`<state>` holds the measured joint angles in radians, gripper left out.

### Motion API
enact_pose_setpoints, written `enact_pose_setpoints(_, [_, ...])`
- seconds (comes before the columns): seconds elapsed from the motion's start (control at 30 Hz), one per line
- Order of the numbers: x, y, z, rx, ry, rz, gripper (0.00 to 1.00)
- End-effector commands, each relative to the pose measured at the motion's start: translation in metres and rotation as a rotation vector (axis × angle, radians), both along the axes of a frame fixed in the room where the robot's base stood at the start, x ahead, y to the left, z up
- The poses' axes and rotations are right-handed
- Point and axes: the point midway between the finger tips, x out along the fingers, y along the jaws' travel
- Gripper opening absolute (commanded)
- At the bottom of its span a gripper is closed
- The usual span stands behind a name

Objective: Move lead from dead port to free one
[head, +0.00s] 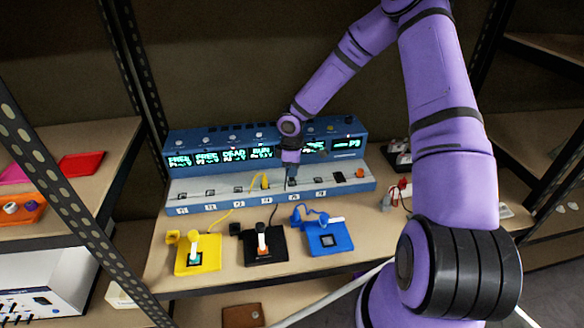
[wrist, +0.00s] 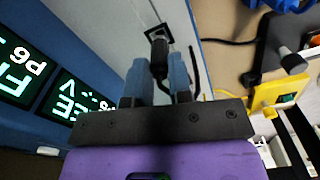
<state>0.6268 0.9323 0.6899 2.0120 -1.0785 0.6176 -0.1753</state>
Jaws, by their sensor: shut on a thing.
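My gripper (head: 291,181) is shut on a black plug, over the port row of the blue freeze dryer panel (head: 347,165), right of the yellow plug (head: 265,181). In the wrist view the black plug (wrist: 159,62) sits between my gripper's blue-grey fingers (wrist: 160,80), its tip at a square port (wrist: 158,35). I cannot tell whether it is seated. A black lead (head: 273,212) runs from the black pad (head: 265,246) toward my gripper. The screens (head: 233,155) read FREE, FREE, DEAD, RUN from the left; my arm covers some. A wrist view screen (wrist: 18,70) shows P6.
A yellow pad (head: 198,262) and a blue pad (head: 328,240) flank the black pad on the shelf in front. A black piece (head: 340,177) and an orange piece (head: 360,173) occupy the panel's right end. Shelf posts stand left.

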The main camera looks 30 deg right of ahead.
Motion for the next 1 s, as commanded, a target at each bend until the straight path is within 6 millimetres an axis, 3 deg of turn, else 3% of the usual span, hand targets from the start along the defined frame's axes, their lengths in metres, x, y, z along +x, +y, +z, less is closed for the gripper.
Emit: enact_pose_setpoints(1.0, [0.0,0.0,-0.016,-0.001,0.001,0.0,0.07])
